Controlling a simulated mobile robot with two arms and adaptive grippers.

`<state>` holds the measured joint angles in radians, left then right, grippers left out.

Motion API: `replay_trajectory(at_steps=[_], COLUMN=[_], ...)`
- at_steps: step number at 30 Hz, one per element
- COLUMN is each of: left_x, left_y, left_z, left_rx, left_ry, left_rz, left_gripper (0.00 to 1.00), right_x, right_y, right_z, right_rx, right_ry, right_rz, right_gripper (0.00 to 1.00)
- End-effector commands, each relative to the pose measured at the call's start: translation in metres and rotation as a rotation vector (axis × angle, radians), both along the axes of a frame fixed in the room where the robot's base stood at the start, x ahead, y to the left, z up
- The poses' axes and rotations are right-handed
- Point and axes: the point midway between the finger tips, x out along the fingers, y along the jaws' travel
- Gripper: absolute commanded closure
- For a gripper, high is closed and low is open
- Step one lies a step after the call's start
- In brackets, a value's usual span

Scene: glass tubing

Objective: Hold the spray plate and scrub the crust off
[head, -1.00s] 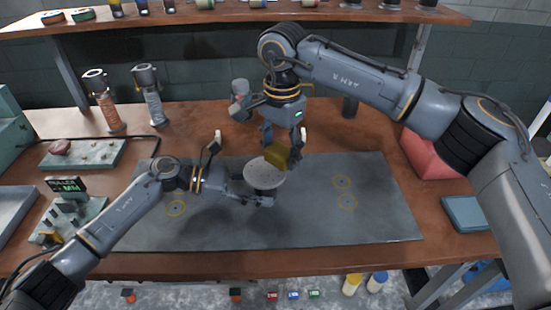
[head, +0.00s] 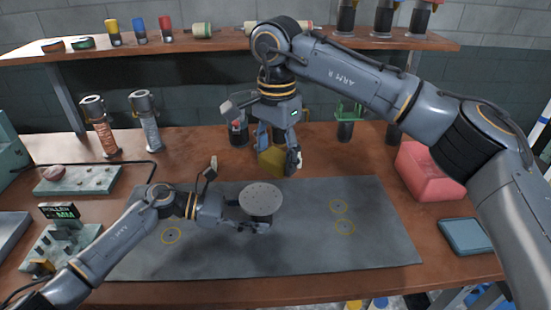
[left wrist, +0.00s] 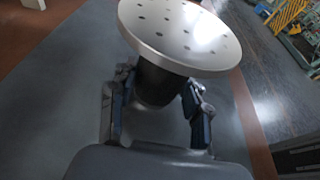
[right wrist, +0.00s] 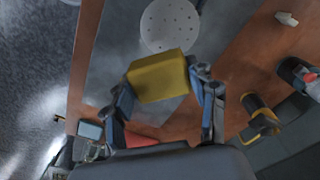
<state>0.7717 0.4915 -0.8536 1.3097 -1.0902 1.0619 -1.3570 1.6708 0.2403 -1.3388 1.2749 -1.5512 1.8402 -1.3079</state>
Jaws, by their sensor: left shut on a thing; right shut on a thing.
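The spray plate (head: 261,198) is a pale round disc with small holes, above the grey mat. My left gripper (head: 254,214) is shut on the dark stem under the disc; the stem (left wrist: 158,82) shows between its fingers in the left wrist view. The disc's face (left wrist: 185,30) looks smooth and pale there, with no clear crust patch. My right gripper (head: 277,150) is shut on a yellow scrub block (head: 271,161), behind and apart from the disc in the head view.
The grey mat (head: 330,255) has yellow ring marks and is mostly clear. A red-pink block (head: 430,170) and blue pad (head: 466,236) lie at right. Two upright cylinders (head: 100,127) stand at back left, near a grey tray (head: 75,182). A shelf (head: 220,45) crosses behind.

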Motion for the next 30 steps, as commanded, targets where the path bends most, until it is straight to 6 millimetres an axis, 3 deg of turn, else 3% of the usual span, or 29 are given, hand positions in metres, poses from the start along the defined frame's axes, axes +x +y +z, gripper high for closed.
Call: replay_trajectory(at_steps=[4,5,8,9,20,23,30], left_x=[0.000,0.000,0.000,0.000,0.000,0.000,0.001], left_y=[0.000,0.000,0.000,0.000,0.005,0.016,0.065], left_z=[-0.001,-0.001,-0.001,-0.001,0.001,0.004,0.019], left_rx=[0.002,0.002,0.002,0.002,0.001,0.002,0.004], left_ry=[0.001,0.001,0.001,0.001,0.001,0.000,0.001], left_rz=[-0.001,-0.001,-0.001,-0.001,0.001,0.002,0.004], left_gripper=[0.70,0.48,0.28,0.26,0.26,0.26,0.26], right_x=[0.000,0.000,0.000,0.000,0.000,0.000,0.000], right_y=[0.000,0.000,0.000,0.000,0.000,0.000,0.000], right_z=[0.000,0.000,0.000,0.000,0.000,0.000,0.000], right_rx=[0.000,0.000,0.000,0.000,0.000,0.000,0.000], right_ry=[0.000,0.000,0.000,0.000,0.000,0.000,0.000], right_rz=[0.000,0.000,0.000,0.000,0.000,0.000,0.000], right_gripper=[0.72,0.72,0.72,0.72,0.72,0.72,0.72])
